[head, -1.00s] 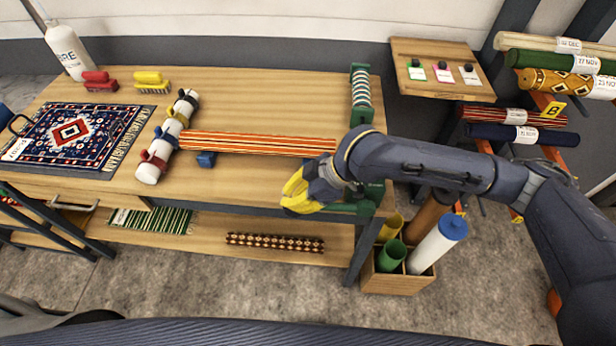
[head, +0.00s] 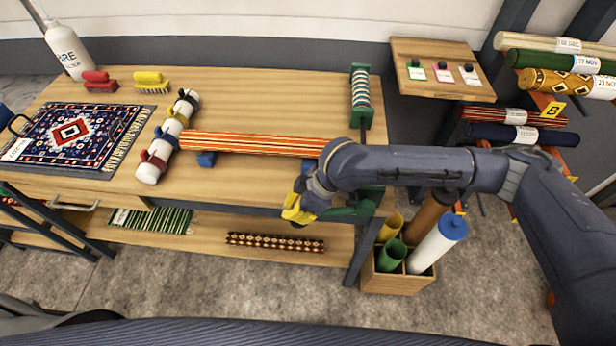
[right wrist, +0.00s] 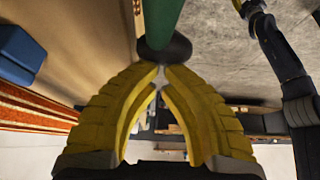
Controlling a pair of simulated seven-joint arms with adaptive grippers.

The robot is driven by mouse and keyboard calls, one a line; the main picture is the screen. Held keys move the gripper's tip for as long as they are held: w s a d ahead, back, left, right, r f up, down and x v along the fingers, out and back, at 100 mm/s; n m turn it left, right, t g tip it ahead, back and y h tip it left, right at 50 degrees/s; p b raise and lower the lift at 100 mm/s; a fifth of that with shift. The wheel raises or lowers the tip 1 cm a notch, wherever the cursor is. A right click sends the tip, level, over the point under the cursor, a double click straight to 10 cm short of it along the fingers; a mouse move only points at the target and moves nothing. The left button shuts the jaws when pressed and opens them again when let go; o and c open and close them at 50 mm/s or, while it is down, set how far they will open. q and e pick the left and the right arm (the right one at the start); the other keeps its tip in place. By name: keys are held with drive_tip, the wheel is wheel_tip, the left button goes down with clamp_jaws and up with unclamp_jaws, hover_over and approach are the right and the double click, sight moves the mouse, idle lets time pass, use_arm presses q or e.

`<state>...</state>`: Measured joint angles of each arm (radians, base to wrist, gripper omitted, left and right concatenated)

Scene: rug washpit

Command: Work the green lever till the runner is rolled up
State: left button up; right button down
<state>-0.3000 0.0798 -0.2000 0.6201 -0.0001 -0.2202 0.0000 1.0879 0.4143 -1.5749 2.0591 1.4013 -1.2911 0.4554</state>
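The striped red-orange runner (head: 250,143) lies as a long narrow shape across the table, its right end hidden by my right arm. A green stand (head: 362,85) is at the table's right side; green parts (head: 368,200) also show at the front edge, partly behind my arm. In the right wrist view a green lever bar (right wrist: 163,18) ends in a dark knob (right wrist: 165,50). My right gripper (right wrist: 163,72) has its yellow fingertips nearly together at the knob, with nothing seen between them. It also shows in the head view (head: 298,211), at the table's front edge. My left gripper is not visible.
A white roll with coloured straps (head: 150,170) lies left of the runner, beside a patterned rug (head: 70,132). Blue blocks (head: 206,159) sit by the runner. A box of tubes (head: 385,284) stands on the floor below my right arm. The table's back middle is clear.

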wheel_tip(320, 180, up, 13)
drive_tip(key=d, duration=0.2)
drive_tip(key=shift+d, duration=0.35)
idle(0.4)
idle(1.2)
